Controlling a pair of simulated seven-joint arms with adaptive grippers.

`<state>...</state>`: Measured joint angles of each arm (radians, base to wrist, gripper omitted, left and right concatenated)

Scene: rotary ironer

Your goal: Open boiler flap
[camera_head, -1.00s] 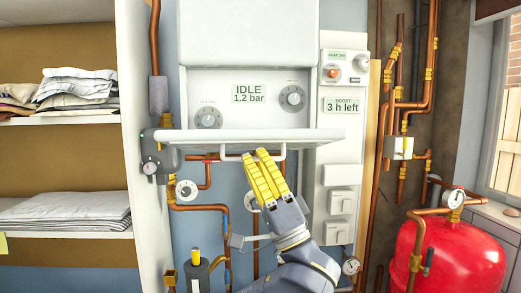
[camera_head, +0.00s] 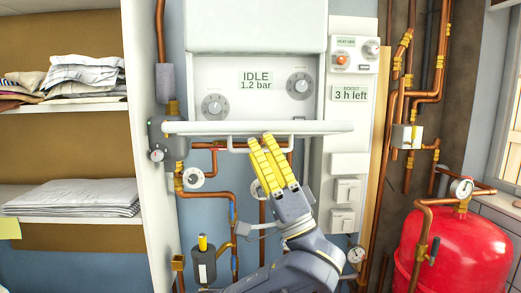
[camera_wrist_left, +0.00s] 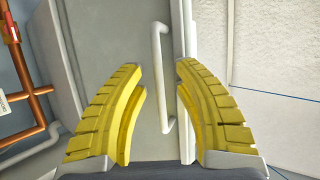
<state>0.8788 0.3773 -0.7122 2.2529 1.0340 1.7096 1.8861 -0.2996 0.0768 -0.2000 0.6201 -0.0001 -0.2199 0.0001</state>
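The white boiler (camera_head: 256,25) is on the wall, its control panel (camera_head: 240,102) showing "IDLE 1.2 bar" and two dials. Its flap (camera_head: 200,128) hangs out from below the panel, about level and seen nearly edge-on, with the panel uncovered above it. A white bar handle (camera_head: 236,146) is on the flap's underside. My left gripper (camera_head: 265,142) is under the flap at the handle. In the left wrist view, my left gripper (camera_wrist_left: 161,80) has its yellow fingers spread, with the handle (camera_wrist_left: 157,75) between them and gaps beside it. My right gripper is not in view.
Copper pipes and gauges run below the boiler. A switch panel (camera_head: 349,130) stands to its right. A red tank (camera_head: 455,255) is at lower right. Shelves with folded cloths (camera_head: 75,198) are at left.

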